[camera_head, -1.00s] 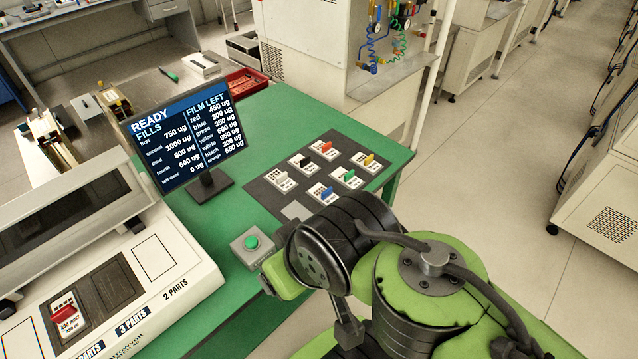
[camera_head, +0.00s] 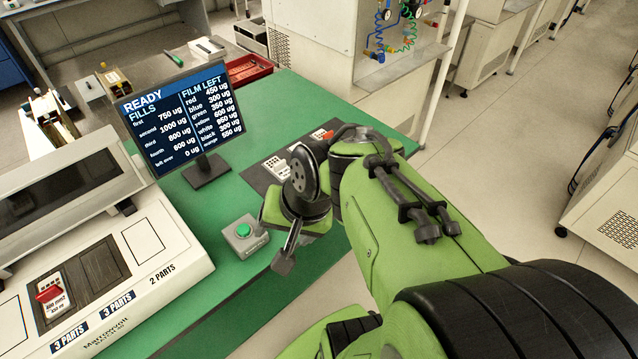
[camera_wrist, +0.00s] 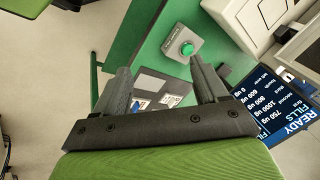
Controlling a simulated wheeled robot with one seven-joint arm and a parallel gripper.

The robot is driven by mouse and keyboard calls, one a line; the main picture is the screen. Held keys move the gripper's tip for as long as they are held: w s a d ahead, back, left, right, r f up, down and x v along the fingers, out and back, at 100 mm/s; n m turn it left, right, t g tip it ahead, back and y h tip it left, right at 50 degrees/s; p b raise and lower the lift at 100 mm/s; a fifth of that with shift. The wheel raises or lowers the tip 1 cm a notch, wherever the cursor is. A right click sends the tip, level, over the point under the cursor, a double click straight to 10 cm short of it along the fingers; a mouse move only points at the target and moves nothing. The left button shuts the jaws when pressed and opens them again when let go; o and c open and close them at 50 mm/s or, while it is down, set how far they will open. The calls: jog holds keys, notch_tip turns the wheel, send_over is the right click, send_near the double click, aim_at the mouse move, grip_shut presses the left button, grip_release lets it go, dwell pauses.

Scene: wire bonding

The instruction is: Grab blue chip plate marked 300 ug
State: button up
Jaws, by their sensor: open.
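The blue chip plate (camera_wrist: 138,103), a small white plate with a blue handle, shows low between my fingers in the wrist view; its marking is too small to read. In the head view it is hidden behind my arm. My gripper (camera_wrist: 160,66) is open and empty, with its fingers apart above the table. A second white plate (camera_wrist: 172,100) lies to the right of the blue one in the wrist view. Both lie on the dark mat (camera_wrist: 150,84).
A grey box with a green button (camera_head: 243,231) stands on the green table (camera_head: 290,105) near its front edge. A display screen (camera_head: 180,115) stands behind it. A machine with a red-handled plate (camera_head: 50,292) is at the left. A red tray (camera_head: 248,69) lies at the back.

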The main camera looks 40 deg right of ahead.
jog(key=w+d+f+m+t+y+b, duration=0.35)
jog(key=d+f+m, duration=0.55)
jog(key=d+m, duration=0.5)
jog(key=s+d+f+m+t+h+b, duration=0.15)
jog(key=s+d+m+t+h, duration=0.35)
jog(key=d+m, duration=0.65)
jog(key=shift+m+t+y, duration=0.35)
jog(key=shift+m+t, duration=0.1)
jog(key=shift+m, duration=0.2)
jog(key=b+x, duration=0.1)
jog(key=x, duration=0.4)
jog(key=a+b+x, duration=0.1)
jog(key=b+x, duration=0.1)
jog(key=x, duration=0.3)
jog(key=a+b+x, duration=0.1)
jog(key=x, duration=0.4)
jog(key=shift+w+b, duration=0.35)
jog(key=shift+s, duration=0.1)
jog(key=c, duration=1.2)
